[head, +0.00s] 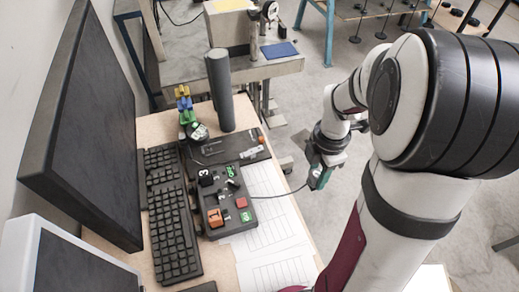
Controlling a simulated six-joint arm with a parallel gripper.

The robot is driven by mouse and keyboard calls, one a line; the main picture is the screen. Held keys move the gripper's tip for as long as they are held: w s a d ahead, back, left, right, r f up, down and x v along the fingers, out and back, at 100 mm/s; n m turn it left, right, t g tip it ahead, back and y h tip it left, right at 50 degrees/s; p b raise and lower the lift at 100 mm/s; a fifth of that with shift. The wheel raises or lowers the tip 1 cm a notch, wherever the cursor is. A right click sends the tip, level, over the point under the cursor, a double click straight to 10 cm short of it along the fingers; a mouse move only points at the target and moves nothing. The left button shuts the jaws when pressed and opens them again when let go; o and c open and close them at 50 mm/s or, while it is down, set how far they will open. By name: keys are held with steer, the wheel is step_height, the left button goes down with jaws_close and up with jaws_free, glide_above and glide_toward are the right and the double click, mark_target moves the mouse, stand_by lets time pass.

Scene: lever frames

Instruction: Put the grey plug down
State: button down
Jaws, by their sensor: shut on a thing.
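My gripper (319,178) hangs in the air to the right of the desk's edge, with green at its fingertips. It is shut on the small end of a thin dark cable (283,195), which I take to be the grey plug. The plug itself is too small and hidden by the fingers to make out. The cable runs left from the gripper to a dark control box (231,211) on the desk. The box carries an orange block marked 1, a red button, a black block marked 3 and green parts.
A black keyboard (172,215), a monitor (85,110) and paper sheets (268,215) crowd the desk. A tall grey cylinder (219,90) stands behind a dark tray (226,148). A blue-yellow-green stack (184,104) stands beside it. Bare sheets lie right of the box.

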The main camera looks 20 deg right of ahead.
steer(key=w+a+f, duration=0.4)
steer(key=a, duration=0.1)
steer(key=w+a+f, duration=0.2)
steer(key=w+a, duration=0.1)
steer(key=shift+f, duration=0.25)
steer(key=shift+w+a+f, duration=0.1)
steer(key=shift+f, duration=1)
steer(key=shift+w+a+f, duration=0.1)
steer(key=shift+f, duration=0.95)
steer(key=shift+f, duration=0.1)
steer(key=c, duration=0.5)
jaws_free()
step_height(320, 180, up, 12)
steer(key=s+a+r+m, duration=0.2)
steer(key=s+a+m, duration=0.1)
steer(key=s+m, duration=0.4)
steer(key=s+a+r+m+y, duration=0.1)
steer(key=s+a+r+m, duration=0.2)
steer(key=s+m, duration=0.4)
steer(key=s+a+r+m, duration=0.3)
steer(key=s+m, duration=0.4)
steer(key=m, duration=0.2)
steer(key=shift+s+a+m+y, duration=0.25)
steer(key=shift+m+y, duration=0.05)
steer(key=shift+y, duration=0.1)
